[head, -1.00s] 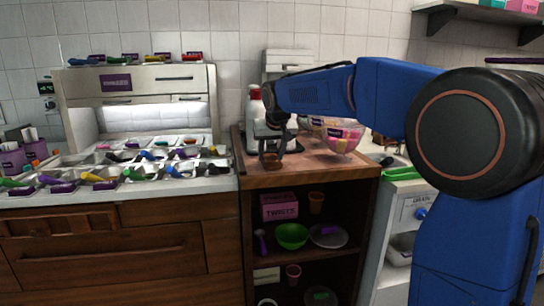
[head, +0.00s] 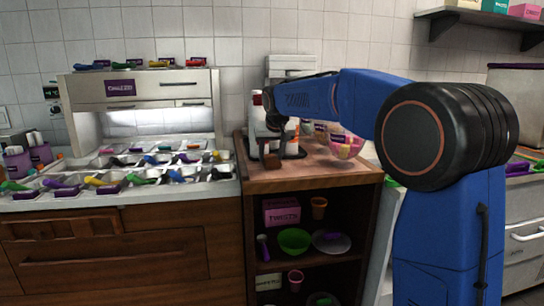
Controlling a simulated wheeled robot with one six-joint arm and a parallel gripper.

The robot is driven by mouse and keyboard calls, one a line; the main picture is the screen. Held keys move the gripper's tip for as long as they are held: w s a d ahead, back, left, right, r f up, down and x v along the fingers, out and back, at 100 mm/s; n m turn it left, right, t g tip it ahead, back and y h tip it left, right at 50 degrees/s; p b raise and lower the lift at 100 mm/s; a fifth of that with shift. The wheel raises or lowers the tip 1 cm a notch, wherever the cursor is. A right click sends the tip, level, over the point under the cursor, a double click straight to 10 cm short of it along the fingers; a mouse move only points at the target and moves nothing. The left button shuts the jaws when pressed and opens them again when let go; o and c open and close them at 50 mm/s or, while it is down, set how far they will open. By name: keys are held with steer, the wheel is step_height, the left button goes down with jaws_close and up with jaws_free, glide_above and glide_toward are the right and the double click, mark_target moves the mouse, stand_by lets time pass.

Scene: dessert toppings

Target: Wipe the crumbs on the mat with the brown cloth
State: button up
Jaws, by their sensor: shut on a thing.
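My gripper (head: 272,150) is at the end of the blue arm, low over the wooden top of the open shelf unit. It is shut on a small brown cloth (head: 272,161), which is at or just above the surface near the top's left front part. The fingers are small and dark here, so their exact hold is hard to see. I cannot make out a separate mat or any crumbs on the brown top (head: 310,174).
A clear bowl with pink and yellow contents (head: 346,145) stands on the right of the top. A white bottle (head: 257,112) stands behind my gripper. Topping trays (head: 130,170) fill the left counter. The shelves below hold a green bowl (head: 294,240) and cups.

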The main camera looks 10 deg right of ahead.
mark_target(271, 157)
steer(key=shift+w, duration=0.15)
steer(key=shift+w+r, duration=0.15)
steer(key=shift+r, duration=2.85)
step_height(271, 157, up, 3)
steer(key=shift+s, duration=0.25)
